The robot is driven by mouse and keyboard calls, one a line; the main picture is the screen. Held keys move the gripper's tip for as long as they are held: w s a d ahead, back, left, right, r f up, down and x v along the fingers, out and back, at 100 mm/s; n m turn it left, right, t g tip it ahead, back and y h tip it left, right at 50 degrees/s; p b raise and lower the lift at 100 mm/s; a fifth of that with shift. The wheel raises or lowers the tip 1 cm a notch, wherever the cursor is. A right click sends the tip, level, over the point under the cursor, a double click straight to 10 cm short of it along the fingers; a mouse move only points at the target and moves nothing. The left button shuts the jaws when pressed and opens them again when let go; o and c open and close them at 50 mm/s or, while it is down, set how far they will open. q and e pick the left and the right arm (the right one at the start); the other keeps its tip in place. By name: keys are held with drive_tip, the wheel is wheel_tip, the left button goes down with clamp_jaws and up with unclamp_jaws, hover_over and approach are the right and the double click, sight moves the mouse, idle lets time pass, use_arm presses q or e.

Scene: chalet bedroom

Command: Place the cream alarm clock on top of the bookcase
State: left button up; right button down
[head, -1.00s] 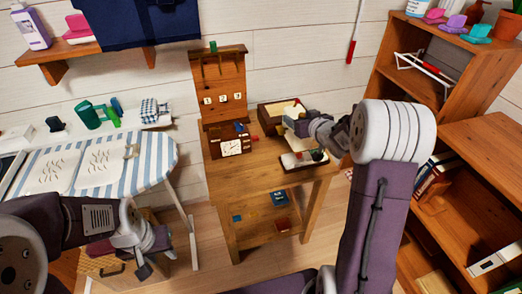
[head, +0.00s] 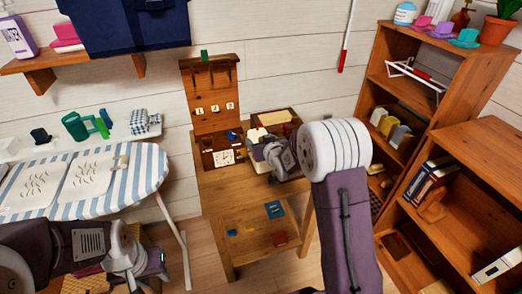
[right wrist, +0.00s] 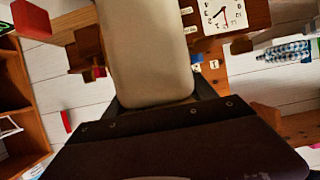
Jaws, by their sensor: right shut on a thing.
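A smooth cream object (right wrist: 148,50), which looks like the cream alarm clock from behind, fills the middle of the right wrist view. My right gripper (right wrist: 150,100) is shut on it. In the head view this gripper (head: 262,156) is over the right side of the small wooden desk, and the clock is mostly hidden by it. The bookcase (head: 485,150) with books on its shelf stands at the right; its top looks bare. My left gripper (head: 152,264) is low at the left, holding nothing visible; its fingers are too unclear to read.
A taller shelf unit (head: 450,70) beside the bookcase carries a plant and colourful items on top. The desk (head: 235,187) holds a square white-faced clock (head: 224,157) and a tray (head: 273,118). An ironing board (head: 140,180) stands at the left.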

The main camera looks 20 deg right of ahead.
drive_tip(key=shift+f+b, duration=0.45)
drive_tip(key=shift+f, duration=1.5)
drive_tip(key=shift+c, duration=1.4)
unclamp_jaws()
drive_tip(key=shift+f, duration=0.1)
